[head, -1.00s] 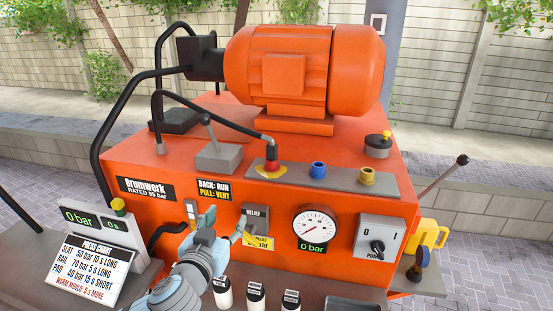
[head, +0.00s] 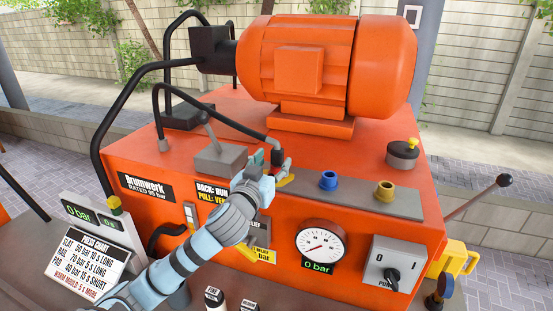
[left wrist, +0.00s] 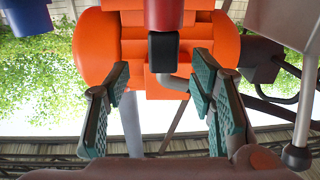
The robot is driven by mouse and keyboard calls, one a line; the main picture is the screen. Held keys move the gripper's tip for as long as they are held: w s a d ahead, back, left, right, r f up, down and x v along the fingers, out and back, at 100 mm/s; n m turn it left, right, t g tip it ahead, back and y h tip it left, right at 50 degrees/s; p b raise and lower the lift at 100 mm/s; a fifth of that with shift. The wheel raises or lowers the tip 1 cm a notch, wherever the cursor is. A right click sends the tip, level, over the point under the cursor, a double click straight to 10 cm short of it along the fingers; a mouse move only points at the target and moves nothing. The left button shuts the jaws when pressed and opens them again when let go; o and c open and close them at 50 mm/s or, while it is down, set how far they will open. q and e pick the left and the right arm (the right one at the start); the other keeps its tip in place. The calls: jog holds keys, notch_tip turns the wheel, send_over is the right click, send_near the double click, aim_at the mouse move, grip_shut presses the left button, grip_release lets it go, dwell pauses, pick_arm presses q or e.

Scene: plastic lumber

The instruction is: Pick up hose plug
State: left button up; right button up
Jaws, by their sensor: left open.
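The hose plug (head: 276,152) is the black end of a black hose (head: 225,124), set upright at the red port on top of the orange press unit. My left gripper (head: 270,168) is open right in front of the plug and hides most of the red port. In the left wrist view, which looks upside down, the black plug (left wrist: 163,50) and the red port (left wrist: 165,14) show between the spread, green-padded fingers (left wrist: 160,88). I see no finger contact with the plug. My right gripper is not in view.
A grey lever box (head: 220,159) stands left of the plug. A blue port (head: 328,180) and a brass port (head: 385,191) are to its right on the grey strip. The orange motor (head: 325,65) rises behind. A gauge (head: 321,240) is on the front.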

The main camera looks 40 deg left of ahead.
aim_at(276, 154)
pick_arm(q)
jog(key=p+x, duration=0.1)
jog(key=x, duration=0.4)
jog(key=shift+w+a+r, duration=0.15)
jog(key=shift+w+a, duration=0.1)
jog(key=shift+s, duration=0.2)
jog(key=shift+c, duration=0.4)
jog(key=c, duration=0.3)
grip_shut()
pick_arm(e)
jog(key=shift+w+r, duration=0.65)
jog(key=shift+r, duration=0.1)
